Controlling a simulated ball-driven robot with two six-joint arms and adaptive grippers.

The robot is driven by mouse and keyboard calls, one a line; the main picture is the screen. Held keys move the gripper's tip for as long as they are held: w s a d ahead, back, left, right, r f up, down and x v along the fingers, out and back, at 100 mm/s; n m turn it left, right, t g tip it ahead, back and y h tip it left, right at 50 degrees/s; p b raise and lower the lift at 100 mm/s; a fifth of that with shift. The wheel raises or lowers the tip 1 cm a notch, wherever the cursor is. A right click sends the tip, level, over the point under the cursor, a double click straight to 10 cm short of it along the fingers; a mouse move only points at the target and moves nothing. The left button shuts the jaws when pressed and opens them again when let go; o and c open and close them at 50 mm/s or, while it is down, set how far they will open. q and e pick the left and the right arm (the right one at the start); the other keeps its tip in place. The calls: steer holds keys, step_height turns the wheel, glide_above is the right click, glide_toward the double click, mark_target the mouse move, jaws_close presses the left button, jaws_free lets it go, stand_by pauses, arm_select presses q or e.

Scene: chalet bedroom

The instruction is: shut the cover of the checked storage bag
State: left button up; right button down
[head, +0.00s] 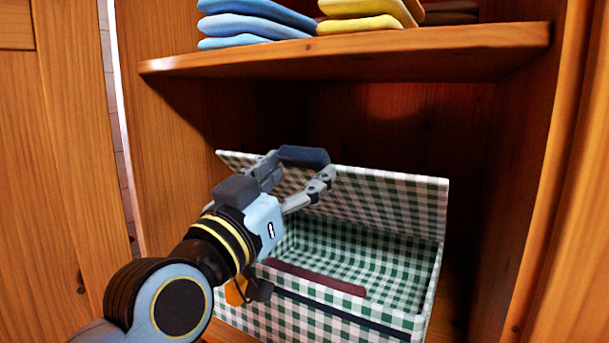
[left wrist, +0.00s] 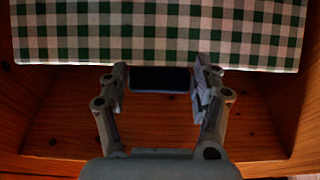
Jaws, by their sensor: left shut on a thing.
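The green-and-white checked storage bag (head: 310,322) stands on the cupboard floor with its inside showing. Its checked cover (head: 395,205) is raised at the back, open; it also fills the top of the left wrist view (left wrist: 160,30). My left gripper (head: 300,172) reaches over the bag's left part to the cover's upper edge. In the left wrist view, its fingers (left wrist: 162,82) are on both sides of a dark tab (left wrist: 160,72) at that edge and shut on it. My arm hides part of the bag's left side. My right gripper is out of view.
A wooden shelf (head: 350,55) runs above the bag, with folded blue clothes (head: 255,20) and yellow clothes (head: 365,15) on it. Cupboard walls stand on both sides. A dark red strip (head: 315,278) lies along the bag's front rim.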

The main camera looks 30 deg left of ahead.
arm_select(q)
steer(key=shift+s+f+b, duration=0.2)
steer(key=shift+f, duration=0.3)
steer(key=shift+s+f+b, duration=0.15)
steer(key=shift+s+f, duration=0.05)
steer(key=shift+f, duration=0.25)
steer(key=o, duration=1.4)
steer(key=shift+w, duration=0.1)
steer(key=shift+o, duration=1.2)
steer(key=shift+w, duration=0.15)
steer(key=shift+o, duration=0.5)
steer(key=shift+r, duration=0.1)
